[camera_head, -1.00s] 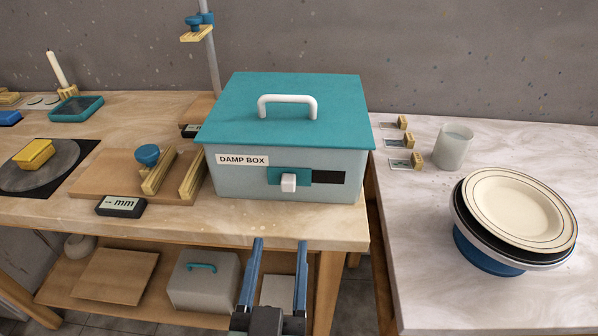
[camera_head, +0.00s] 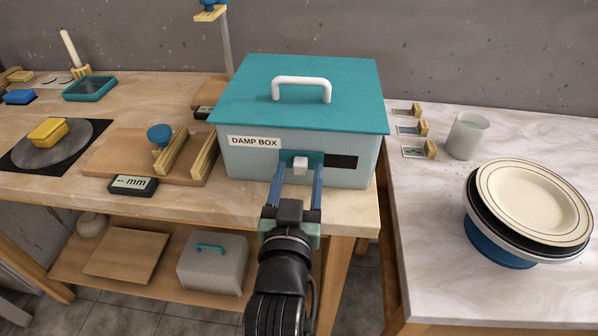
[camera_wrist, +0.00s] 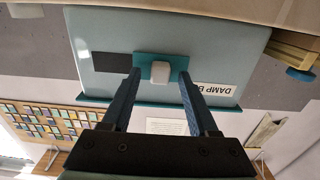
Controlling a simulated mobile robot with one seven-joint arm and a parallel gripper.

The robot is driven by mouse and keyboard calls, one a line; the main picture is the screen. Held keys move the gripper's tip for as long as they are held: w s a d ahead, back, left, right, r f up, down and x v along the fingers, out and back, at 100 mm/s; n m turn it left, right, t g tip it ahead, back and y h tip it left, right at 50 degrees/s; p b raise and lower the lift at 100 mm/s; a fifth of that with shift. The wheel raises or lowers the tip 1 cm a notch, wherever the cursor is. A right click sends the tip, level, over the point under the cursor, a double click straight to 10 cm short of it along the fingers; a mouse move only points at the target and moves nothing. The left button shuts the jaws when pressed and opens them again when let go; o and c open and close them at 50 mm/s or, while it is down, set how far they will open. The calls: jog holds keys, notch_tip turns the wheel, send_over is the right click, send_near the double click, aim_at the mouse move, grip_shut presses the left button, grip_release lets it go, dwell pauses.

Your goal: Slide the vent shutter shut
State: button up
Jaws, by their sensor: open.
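The damp box (camera_head: 345,172) is grey with a teal lid (camera_head: 300,90) and stands at the front of the wooden table. On its front face is a teal vent shutter (camera_head: 316,158) with a white knob (camera_head: 300,166). To the right of the shutter is a dark vent opening (camera_head: 343,162), uncovered. My gripper (camera_head: 297,180) is open in front of the shutter, one blue finger on each side of the knob. In the wrist view, the picture is upside down; the knob (camera_wrist: 160,72) sits between the fingertips (camera_wrist: 160,76). I cannot tell whether the fingers touch anything.
A wooden board with yellow rails (camera_head: 188,155) and a mm gauge (camera_head: 133,185) lie left of the box. Right, on the marble table, stand stacked plates (camera_head: 533,200) and a cup (camera_head: 467,135). The lid handle (camera_head: 301,84) rises above. The shelf below holds another box (camera_head: 213,262).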

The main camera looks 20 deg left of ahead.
jog(key=shift+w+a, duration=0.15)
jog(key=shift+w, duration=0.2)
jog(key=shift+c, duration=0.2)
grip_shut()
dwell(1.1)
